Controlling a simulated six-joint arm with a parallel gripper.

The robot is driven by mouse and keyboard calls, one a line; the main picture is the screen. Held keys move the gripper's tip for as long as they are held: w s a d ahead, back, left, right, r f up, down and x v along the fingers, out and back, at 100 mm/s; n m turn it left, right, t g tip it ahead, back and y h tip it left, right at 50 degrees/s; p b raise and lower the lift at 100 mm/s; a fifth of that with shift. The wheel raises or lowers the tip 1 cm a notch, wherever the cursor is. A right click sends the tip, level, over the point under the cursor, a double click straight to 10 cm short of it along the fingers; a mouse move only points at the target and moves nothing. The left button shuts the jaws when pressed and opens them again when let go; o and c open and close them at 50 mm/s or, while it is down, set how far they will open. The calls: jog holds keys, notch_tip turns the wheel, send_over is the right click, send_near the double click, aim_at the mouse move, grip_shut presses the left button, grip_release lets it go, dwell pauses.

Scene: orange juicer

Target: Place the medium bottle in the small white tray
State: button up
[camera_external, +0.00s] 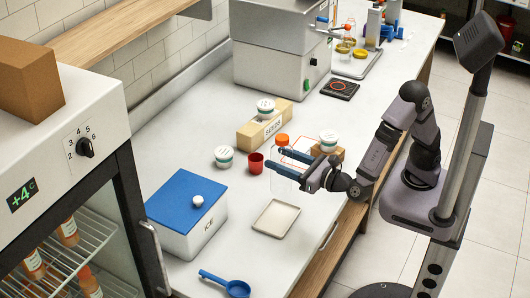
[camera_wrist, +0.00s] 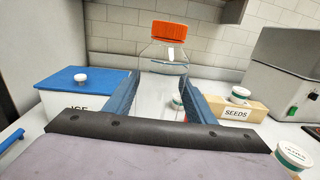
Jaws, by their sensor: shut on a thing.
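A clear bottle with an orange cap (camera_external: 282,140) is upright between the blue fingers of my gripper (camera_external: 284,164). The wrist view shows the clear bottle (camera_wrist: 160,72) with a blue finger pressed on each side. My gripper is shut on it. Its base is faint in the external view, and I cannot tell whether it touches the counter. The small white tray (camera_external: 276,219) lies flat and empty on the counter, nearer the front edge, just below the bottle in the picture. The tray is not seen in the wrist view.
A white ICE box with a blue lid (camera_external: 188,200) stands left of the tray, and a blue scoop (camera_external: 226,285) lies in front. A red cup (camera_external: 256,163), a white-lidded tub (camera_external: 224,156) and the SEEDS box (camera_external: 265,127) stand behind. Counter around the tray is clear.

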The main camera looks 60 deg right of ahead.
aim_at(286, 194)
jog(key=shift+a+f+n+y, duration=0.1)
jog(key=shift+a+n+y, duration=0.25)
jog(key=shift+a, duration=0.3)
jog(key=shift+y, duration=0.25)
jog(key=shift+a+f, duration=0.15)
jog(key=shift+f, duration=2.5)
jog(key=shift+a+f, duration=0.15)
jog(key=shift+f, duration=2.6)
jog(key=shift+f, duration=0.1)
jog(key=o, duration=1)
